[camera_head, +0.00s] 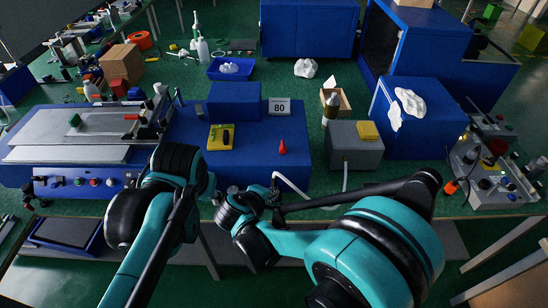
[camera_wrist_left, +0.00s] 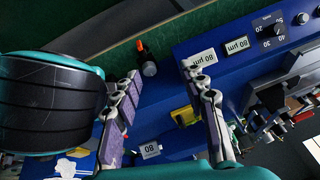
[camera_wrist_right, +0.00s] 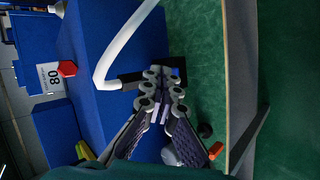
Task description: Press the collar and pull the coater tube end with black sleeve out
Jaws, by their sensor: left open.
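The white coater tube (camera_wrist_right: 122,45) bends at the front of the blue coater housing. Its end has a black sleeve (camera_wrist_right: 130,79) in the right wrist view. In the head view the tube (camera_head: 290,184) runs toward my right gripper (camera_head: 266,193). In the right wrist view my right gripper's fingers (camera_wrist_right: 163,85) are nearly together at the sleeve end and seem shut on it. They cover the collar, so I cannot make it out. My left gripper (camera_wrist_left: 162,74) is open and empty, above the blue machine on the left.
The bench edge runs close in front.

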